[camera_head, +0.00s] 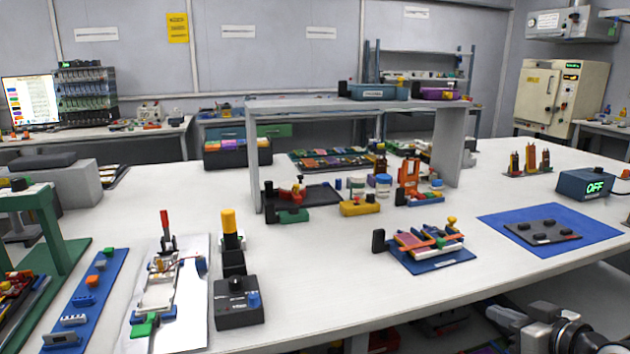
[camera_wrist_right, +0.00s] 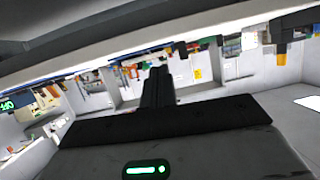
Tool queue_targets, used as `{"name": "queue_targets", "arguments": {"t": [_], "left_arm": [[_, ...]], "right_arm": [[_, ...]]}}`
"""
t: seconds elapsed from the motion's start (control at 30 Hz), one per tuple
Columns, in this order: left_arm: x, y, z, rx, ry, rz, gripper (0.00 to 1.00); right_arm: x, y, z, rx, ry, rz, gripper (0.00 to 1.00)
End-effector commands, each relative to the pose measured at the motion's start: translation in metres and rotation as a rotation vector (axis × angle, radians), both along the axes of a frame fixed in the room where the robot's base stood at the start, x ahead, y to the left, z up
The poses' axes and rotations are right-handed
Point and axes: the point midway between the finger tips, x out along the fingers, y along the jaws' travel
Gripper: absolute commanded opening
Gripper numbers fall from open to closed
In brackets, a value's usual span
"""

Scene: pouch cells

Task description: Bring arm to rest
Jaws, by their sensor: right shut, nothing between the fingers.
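My right gripper (camera_head: 505,318) shows at the bottom right of the head view, beside the table's front edge and apart from the objects on the table. In the right wrist view its dark fingers (camera_wrist_right: 158,86) are together with nothing between them. The wrist view is upside down, with the room beyond the fingers. My left gripper is in neither view.
The white table (camera_head: 340,285) has clear room at its front middle. Near the right arm lie a blue mat (camera_head: 575,245) with a dark plate and a blue tray (camera_head: 440,262) of coloured pieces. A white shelf stand (camera_head: 350,105) stands behind. A black box (camera_head: 238,312) is at left.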

Motion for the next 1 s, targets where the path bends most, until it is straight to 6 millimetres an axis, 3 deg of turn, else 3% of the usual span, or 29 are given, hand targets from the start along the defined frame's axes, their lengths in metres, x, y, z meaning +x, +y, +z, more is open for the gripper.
{"name": "queue_targets", "arguments": {"t": [0.23, 0.4, 0.5, 0.63, 0.73, 1.0], "left_arm": [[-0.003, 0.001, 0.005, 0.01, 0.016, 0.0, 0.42], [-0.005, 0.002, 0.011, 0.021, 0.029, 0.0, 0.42], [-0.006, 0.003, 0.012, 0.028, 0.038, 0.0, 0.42], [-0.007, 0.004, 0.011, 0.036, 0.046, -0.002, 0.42], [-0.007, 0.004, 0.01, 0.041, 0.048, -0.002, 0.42], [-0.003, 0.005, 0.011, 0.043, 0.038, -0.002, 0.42]], "right_arm": [[-0.053, 0.061, -0.074, -0.008, 0.11, 0.006, 0.0], [-0.127, 0.133, -0.12, -0.002, 0.193, 0.003, 0.0], [-0.167, 0.169, -0.127, 0.004, 0.219, -0.012, 0.0], [-0.199, 0.197, -0.125, 0.008, 0.232, -0.034, 0.0], [-0.208, 0.205, -0.123, 0.007, 0.234, -0.044, 0.0], [-0.209, 0.206, -0.123, 0.004, 0.233, -0.044, 0.0]]}}
